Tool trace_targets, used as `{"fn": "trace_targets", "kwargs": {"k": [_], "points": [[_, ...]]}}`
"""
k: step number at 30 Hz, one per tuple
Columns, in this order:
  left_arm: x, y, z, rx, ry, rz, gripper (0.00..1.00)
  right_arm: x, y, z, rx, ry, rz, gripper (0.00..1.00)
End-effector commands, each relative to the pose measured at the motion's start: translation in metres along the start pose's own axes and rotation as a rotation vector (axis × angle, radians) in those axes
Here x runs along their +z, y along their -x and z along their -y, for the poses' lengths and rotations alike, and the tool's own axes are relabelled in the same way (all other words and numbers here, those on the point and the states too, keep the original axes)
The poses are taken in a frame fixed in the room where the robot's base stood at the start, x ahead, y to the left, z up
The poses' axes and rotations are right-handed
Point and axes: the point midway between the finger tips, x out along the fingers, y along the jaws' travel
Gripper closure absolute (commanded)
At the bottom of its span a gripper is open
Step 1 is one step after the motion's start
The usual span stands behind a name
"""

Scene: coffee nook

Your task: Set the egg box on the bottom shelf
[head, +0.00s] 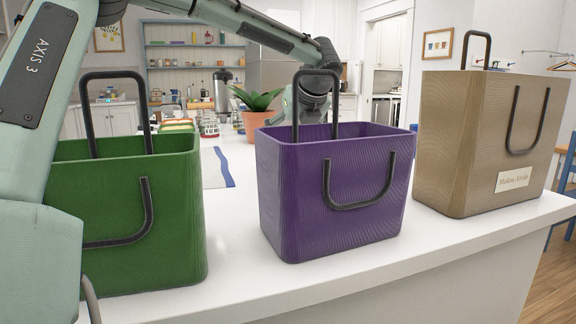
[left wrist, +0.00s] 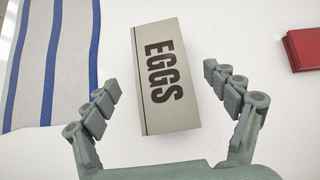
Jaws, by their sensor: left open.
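The egg box (left wrist: 168,112), a grey carton with dark "EGGS" lettering, lies on the white counter in the left wrist view. My left gripper (left wrist: 158,84) is open over it, with one finger on each side and gaps between the fingers and the carton. In the head view my left arm reaches over the bags, and its wrist shows behind the purple bag. That bag hides the egg box and fingertips there. A blue-framed shelf unit (head: 186,48) stands at the back wall; I cannot tell whether it is the task's shelf. My right gripper is out of view.
Green (head: 150,225), purple (head: 290,195) and tan (head: 455,140) bags with tall handles line the counter's (head: 345,262) near side. A potted plant (head: 257,120) stands behind them. A blue-striped cloth (left wrist: 50,65) and a red object (left wrist: 303,48) flank the egg box.

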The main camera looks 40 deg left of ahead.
Motion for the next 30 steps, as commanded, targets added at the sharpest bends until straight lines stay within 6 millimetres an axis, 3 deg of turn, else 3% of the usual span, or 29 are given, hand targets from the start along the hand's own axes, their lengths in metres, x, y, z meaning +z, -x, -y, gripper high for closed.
{"fn": "trace_targets", "kwargs": {"k": [1, 11, 18, 28, 30], "points": [[-0.009, -0.008, 0.000, 0.002, -0.003, -0.001, 0.14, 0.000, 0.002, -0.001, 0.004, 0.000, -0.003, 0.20], [-0.004, -0.037, 0.000, 0.001, 0.001, -0.001, 0.14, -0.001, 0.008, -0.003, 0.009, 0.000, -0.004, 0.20], [-0.005, -0.072, 0.000, 0.001, 0.000, 0.000, 0.14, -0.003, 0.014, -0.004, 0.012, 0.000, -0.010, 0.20], [-0.004, -0.079, 0.000, -0.002, 0.001, 0.000, 0.14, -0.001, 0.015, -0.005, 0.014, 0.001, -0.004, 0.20], [-0.004, -0.079, 0.000, -0.002, 0.001, 0.000, 0.22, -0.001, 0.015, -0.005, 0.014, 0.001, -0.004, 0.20]]}}
